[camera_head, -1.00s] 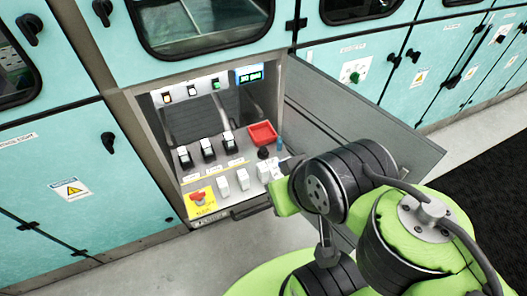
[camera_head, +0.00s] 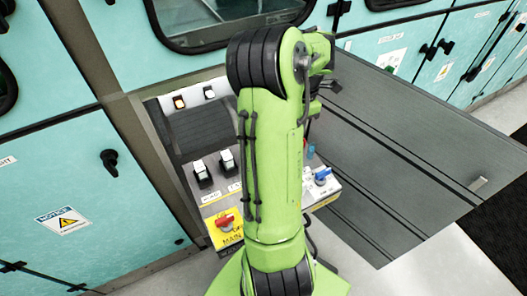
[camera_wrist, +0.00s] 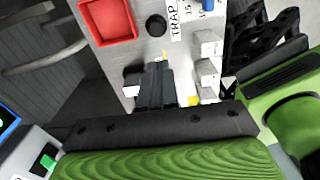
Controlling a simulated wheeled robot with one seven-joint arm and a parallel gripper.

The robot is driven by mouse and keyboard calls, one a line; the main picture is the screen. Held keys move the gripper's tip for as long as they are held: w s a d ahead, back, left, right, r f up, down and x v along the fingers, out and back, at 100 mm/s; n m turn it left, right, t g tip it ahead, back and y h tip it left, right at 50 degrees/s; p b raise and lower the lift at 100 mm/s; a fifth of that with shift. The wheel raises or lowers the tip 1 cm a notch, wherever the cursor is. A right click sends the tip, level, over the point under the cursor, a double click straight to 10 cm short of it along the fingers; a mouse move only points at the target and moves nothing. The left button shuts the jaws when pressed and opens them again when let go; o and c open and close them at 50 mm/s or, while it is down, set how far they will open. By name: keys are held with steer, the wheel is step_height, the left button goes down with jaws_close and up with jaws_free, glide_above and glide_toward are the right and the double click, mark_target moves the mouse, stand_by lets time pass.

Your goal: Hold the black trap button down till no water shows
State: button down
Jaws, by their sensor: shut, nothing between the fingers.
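The black trap button (camera_wrist: 156,26) is a round knob on the light panel in the wrist view, between the red tray and the TRAP label (camera_wrist: 175,22). It is hidden behind my arm in the head view. My gripper (camera_wrist: 157,68) is shut and empty. Its fingers show below the button in the wrist picture, apart from it in the image; their height over the panel is unclear. A small blue upright piece (camera_head: 310,151) shows right of my arm in the head view. I cannot tell whether it holds water.
The red tray (camera_wrist: 104,20) and white switches (camera_wrist: 208,44) flank the button. A blue-edged display (camera_wrist: 7,121) is at the wrist view's left edge.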

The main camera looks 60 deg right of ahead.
steer(key=shift+s+d, duration=0.1)
steer(key=shift+s, duration=0.15)
steer(key=shift+f, duration=0.1)
step_height(320, 180, down, 14)
steer(key=b, duration=0.5)
